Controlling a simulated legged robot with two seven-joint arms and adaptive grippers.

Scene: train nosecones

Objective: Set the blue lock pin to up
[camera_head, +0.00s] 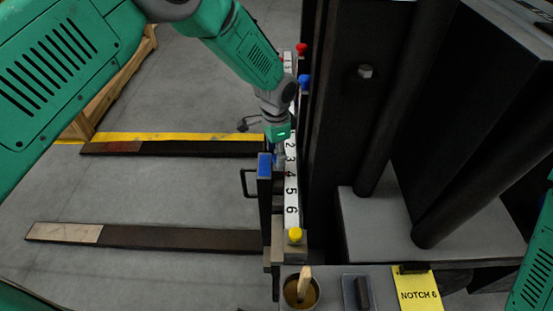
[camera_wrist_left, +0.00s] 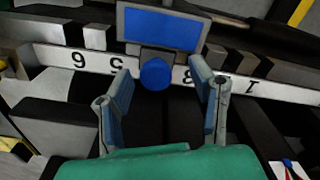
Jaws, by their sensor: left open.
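A round blue knob (camera_wrist_left: 155,73), which looks like the blue lock pin, shows in the left wrist view below a blue rectangular plate (camera_wrist_left: 160,28). It is in front of a white numbered strip (camera_wrist_left: 120,67). My left gripper (camera_wrist_left: 160,84) is open, with one finger on each side of the knob; I cannot tell whether they touch it. In the head view my left gripper (camera_head: 277,157) points down beside the strip (camera_head: 291,188), near the blue-topped post (camera_head: 264,165), and mostly hides the knob. Whether the pin is up or down is unclear. My right gripper is out of view.
Another blue knob (camera_head: 304,80) and a red knob (camera_head: 301,49) are farther back; a yellow knob (camera_head: 295,235) is at the strip's near end. A cup with a wooden handle (camera_head: 304,285) and a yellow NOTCH 6 note (camera_head: 418,290) are in front. Dark machinery (camera_head: 340,110) stands right.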

